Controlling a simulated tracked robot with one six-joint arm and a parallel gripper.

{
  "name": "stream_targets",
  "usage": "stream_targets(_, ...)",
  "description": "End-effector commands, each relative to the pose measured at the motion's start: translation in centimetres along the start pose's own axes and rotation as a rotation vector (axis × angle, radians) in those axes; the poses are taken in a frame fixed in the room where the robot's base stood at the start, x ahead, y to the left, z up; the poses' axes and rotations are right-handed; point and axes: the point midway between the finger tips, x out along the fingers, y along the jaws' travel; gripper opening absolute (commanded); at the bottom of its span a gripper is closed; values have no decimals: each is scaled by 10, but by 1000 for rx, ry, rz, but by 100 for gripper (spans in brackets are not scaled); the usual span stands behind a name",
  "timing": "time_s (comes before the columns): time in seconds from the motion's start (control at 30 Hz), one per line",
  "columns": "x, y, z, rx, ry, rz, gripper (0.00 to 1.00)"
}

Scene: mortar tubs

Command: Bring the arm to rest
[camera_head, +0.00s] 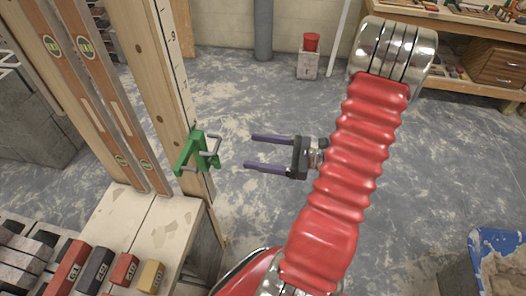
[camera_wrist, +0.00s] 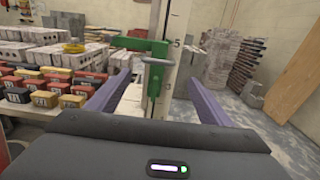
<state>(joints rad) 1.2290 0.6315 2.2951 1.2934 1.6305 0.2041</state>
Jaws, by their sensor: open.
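My gripper (camera_head: 247,152) has two purple fingers spread apart and nothing between them in the head view. My red ribbed arm reaches up on the right of that view, with the gripper pointing left. A green clamp-like bracket (camera_head: 197,152) with a grey bar sits on the upright wooden board with a scale (camera_head: 167,70), just left of the fingertips and apart from them. In the wrist view the open fingers (camera_wrist: 155,90) frame the green bracket (camera_wrist: 154,72), which is farther ahead.
A wooden bench (camera_head: 150,230) stands at lower left with numbered coloured blocks (camera_head: 95,270). Two spirit levels (camera_head: 85,60) lean beside the board. A red pot on a block (camera_head: 310,52) stands behind. A wooden workbench (camera_head: 465,35) is at upper right. The grey floor around my arm is mostly clear.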

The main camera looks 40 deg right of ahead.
Motion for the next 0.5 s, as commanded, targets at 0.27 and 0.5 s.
stream_targets(0.27, -13, 0, 0, 1, -1, 0, 74)
stream_targets(0.5, -13, 0, 0, 1, -1, 1, 74)
